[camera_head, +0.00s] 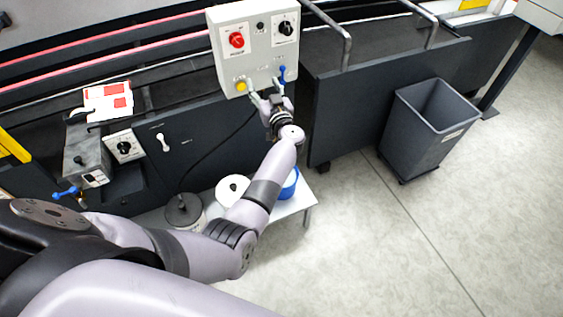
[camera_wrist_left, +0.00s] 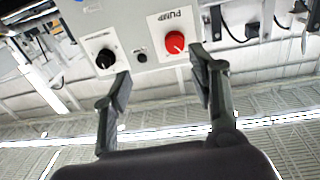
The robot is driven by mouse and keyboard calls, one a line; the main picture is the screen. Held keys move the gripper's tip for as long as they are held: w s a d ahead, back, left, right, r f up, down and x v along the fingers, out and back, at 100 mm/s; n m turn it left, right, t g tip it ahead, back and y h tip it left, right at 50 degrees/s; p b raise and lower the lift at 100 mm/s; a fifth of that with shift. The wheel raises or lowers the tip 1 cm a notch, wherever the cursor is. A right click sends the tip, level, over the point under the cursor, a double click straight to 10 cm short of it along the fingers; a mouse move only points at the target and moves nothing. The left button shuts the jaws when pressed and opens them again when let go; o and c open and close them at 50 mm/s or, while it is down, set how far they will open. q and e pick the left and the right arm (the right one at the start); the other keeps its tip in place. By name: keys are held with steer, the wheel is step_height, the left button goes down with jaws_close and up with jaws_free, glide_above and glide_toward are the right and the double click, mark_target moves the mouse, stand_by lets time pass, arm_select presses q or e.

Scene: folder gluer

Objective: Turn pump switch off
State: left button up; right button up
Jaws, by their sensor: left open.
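The pump switch is a red rotary knob (camera_head: 236,40) on the upper left of a light grey control box (camera_head: 262,58). In the left wrist view the red knob (camera_wrist_left: 175,42) appears upside down beside the word PUMP, near the right fingertip. My left gripper (camera_head: 266,92) is open and empty at the lower edge of the box, below the knob in the head view. In the wrist view its two fingers (camera_wrist_left: 162,66) are spread apart, with the knob beyond them. I cannot tell whether a finger touches the box. My right gripper is not in view.
A black rotary knob (camera_head: 286,28) sits right of the red one, and a yellow button (camera_head: 241,86) is at the box's lower left. A grey bin (camera_head: 427,130) stands on the floor at right. A low table (camera_head: 297,205) holds round items.

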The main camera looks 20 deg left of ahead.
arm_select(q)
steer(key=s+d+f+m+t+h+b, duration=0.1)
steer(key=d+f+m+h+b, duration=0.1)
steer(key=f, duration=0.6)
steer(key=s+d+f+m+h+b, duration=0.2)
steer(key=d+f, duration=0.1)
steer(key=f, duration=0.5)
steer(key=s+d+f+m+t+h+b, duration=0.1)
steer(key=s+d+f+m+h+b, duration=0.1)
steer(key=f, duration=0.6)
steer(key=shift+d+t+h+b, duration=0.3)
steer(key=shift+d+h, duration=0.15)
steer(key=shift+h, duration=0.15)
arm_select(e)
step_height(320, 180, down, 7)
arm_select(q)
steer(key=shift+f, duration=0.1)
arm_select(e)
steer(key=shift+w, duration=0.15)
